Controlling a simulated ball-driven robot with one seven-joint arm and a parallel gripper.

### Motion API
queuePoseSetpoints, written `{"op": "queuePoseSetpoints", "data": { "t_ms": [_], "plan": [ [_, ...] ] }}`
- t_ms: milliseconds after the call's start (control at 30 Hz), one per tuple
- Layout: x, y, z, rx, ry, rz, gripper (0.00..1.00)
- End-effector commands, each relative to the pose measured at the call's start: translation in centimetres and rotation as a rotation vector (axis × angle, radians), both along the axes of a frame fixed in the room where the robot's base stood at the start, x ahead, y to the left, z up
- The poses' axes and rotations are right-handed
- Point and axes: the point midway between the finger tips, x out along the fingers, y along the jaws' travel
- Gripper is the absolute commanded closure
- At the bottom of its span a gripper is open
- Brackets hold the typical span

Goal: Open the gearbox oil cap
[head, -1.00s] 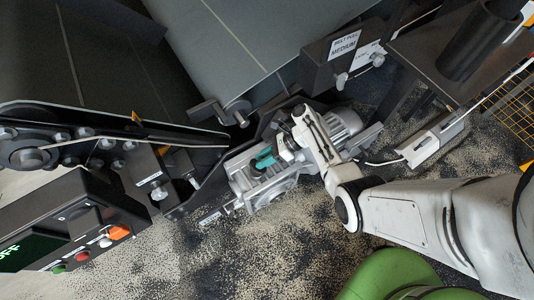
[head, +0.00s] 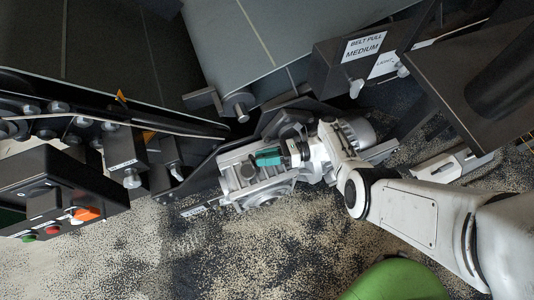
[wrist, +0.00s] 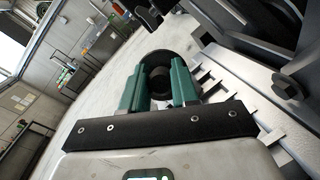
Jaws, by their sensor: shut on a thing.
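The grey metal gearbox (head: 262,190) with its motor (head: 357,133) sits beside the conveyor in the middle of the head view. My gripper (head: 268,157) reaches over the gearbox from the right, its teal fingers low against the housing. In the wrist view, the two teal fingers (wrist: 161,85) stand on either side of a round black cap (wrist: 165,61) and are shut on it. The cap is hard to make out in the head view. I cannot tell whether it is still seated on the gearbox.
A black control box (head: 60,190) with coloured buttons stands at the left. Black boxes labelled "BELT PULL MEDIUM" (head: 364,47) and "LIGHT" stand at the upper right, near a dark table. Granule-strewn floor (head: 230,255) lies open in front of the gearbox.

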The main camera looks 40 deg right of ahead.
Motion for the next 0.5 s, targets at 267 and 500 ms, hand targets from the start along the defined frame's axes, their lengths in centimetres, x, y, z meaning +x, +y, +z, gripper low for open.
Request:
{"op": "queuePoseSetpoints", "data": {
  "t_ms": [267, 500],
  "plan": [
    [-0.03, 0.06, -0.1, 0.003, 0.001, 0.001, 1.0],
    [-0.03, 0.05, -0.11, 0.003, 0.001, 0.001, 0.6]
  ]
}}
